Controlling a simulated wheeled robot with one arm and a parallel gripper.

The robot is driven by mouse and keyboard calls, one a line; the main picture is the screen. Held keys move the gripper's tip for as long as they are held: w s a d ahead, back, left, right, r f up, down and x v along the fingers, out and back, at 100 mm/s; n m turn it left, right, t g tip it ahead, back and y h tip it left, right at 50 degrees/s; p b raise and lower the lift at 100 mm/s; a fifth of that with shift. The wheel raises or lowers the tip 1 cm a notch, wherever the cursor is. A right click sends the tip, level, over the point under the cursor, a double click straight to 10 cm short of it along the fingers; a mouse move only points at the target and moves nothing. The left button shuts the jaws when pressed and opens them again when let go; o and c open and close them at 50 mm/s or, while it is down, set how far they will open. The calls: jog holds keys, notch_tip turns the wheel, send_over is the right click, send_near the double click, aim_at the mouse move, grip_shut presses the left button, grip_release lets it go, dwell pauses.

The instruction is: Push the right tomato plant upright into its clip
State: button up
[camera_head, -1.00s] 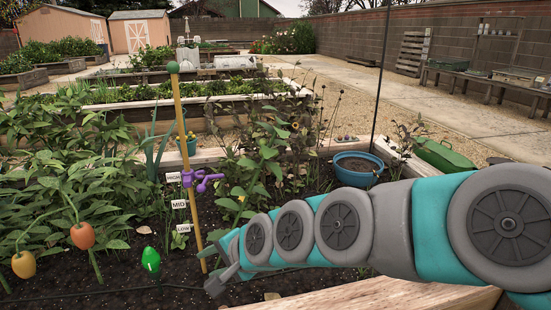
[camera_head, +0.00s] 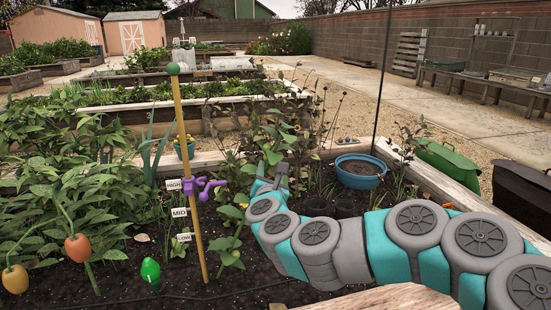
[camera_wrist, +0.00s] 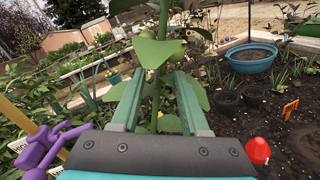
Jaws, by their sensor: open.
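A tan stake (camera_head: 188,170) with a green ball on top stands in the bed. A purple clip (camera_head: 205,187) is fixed to it at about the HIGH label, its arms pointing right. The clip also shows at the left of the wrist view (camera_wrist: 45,148). A green leafy plant (camera_head: 232,222) grows just right of the stake. In the wrist view a plant stem (camera_wrist: 157,85) with broad leaves and small green fruits shows between my fingers; contact cannot be told. My gripper (camera_head: 271,171) is open, right of the clip and apart from it; its fingers (camera_wrist: 157,78) point forward.
HIGH, MID and LOW labels (camera_head: 180,212) stand beside the stake. A blue tub (camera_head: 358,180) and dark pots (camera_head: 318,206) lie to the right. Dense foliage (camera_head: 70,200) and orange, yellow and green fruit-like pieces fill the left. A wooden edge (camera_head: 385,297) runs in front.

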aim_at(269, 162)
jog(key=shift+w+a+p, duration=0.15)
jog(key=shift+w+p, duration=0.15)
jog(key=shift+w, duration=1.6)
jog(key=shift+w+a+p, duration=0.15)
jog(key=shift+w+p, duration=0.1)
jog(key=shift+w, duration=1.6)
grip_shut()
